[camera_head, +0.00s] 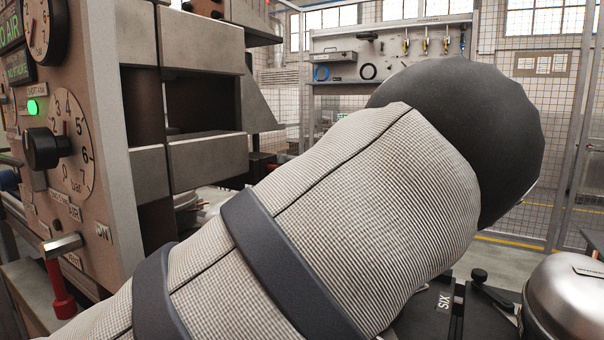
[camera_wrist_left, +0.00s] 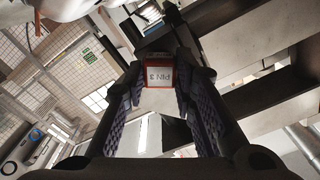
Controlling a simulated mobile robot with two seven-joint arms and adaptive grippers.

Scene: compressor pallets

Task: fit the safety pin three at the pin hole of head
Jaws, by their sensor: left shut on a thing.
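In the left wrist view my left gripper (camera_wrist_left: 160,88) is shut on safety pin three (camera_wrist_left: 159,76). The pin's red-edged white tag reads "PIN 3", upside down in this view, and sits between the dark ridged fingers. The pin's shank is not clearly visible. In the head view my sleeved left arm crosses the middle and hides much of the scene; the gripper and pin are not clear there. I cannot pick out the head's pin hole in either view. Dark beams and plates lie beyond the fingers in the wrist view. My right gripper is not in view.
A panel with a pressure dial (camera_head: 75,125), black knob (camera_head: 42,149) and red-handled lever (camera_head: 62,285) stands at left. Grey blocks (camera_head: 205,160) jut out beside it. A metal dome (camera_head: 570,295) and a black "SIX" plate (camera_head: 443,305) are at lower right. A tool board (camera_head: 395,55) hangs behind.

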